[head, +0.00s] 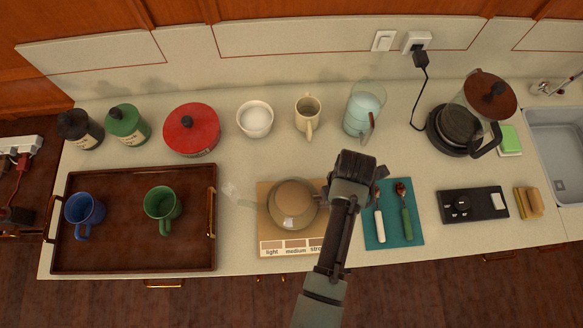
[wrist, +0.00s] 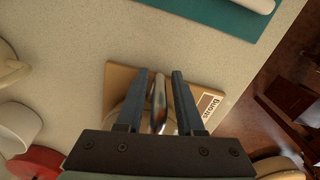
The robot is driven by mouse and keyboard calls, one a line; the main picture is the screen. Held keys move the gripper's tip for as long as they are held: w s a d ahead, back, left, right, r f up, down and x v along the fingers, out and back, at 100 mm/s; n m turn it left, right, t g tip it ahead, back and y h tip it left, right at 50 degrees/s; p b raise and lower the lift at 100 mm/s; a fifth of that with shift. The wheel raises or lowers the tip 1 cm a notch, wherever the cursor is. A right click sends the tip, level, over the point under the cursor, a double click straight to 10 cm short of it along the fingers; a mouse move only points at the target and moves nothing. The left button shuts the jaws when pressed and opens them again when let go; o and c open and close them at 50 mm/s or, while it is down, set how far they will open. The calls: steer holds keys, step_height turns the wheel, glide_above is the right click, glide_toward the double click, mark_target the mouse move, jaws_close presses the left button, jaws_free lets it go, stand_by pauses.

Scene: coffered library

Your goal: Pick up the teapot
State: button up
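The teapot (head: 293,203) is round and glassy with a tan lid, and stands on a tan board (head: 265,235) marked light, medium and strong. Its clear spout (head: 233,190) points left. My gripper (wrist: 159,74) is over the right side of the teapot, and my wrist hides that side in the head view. In the wrist view, a shiny upright handle (wrist: 158,105) lies between the two open fingers, with a gap on each side. The teapot's body is mostly hidden there behind the gripper.
A teal mat (head: 394,235) with two utensils lies close right of my arm. A brown tray (head: 120,250) with blue and green mugs is at left. A red pot (head: 192,129), white bowl (head: 255,125), beige mug (head: 307,112) and glass pitcher (head: 363,115) stand behind.

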jaws_close()
stand_by(1.1)
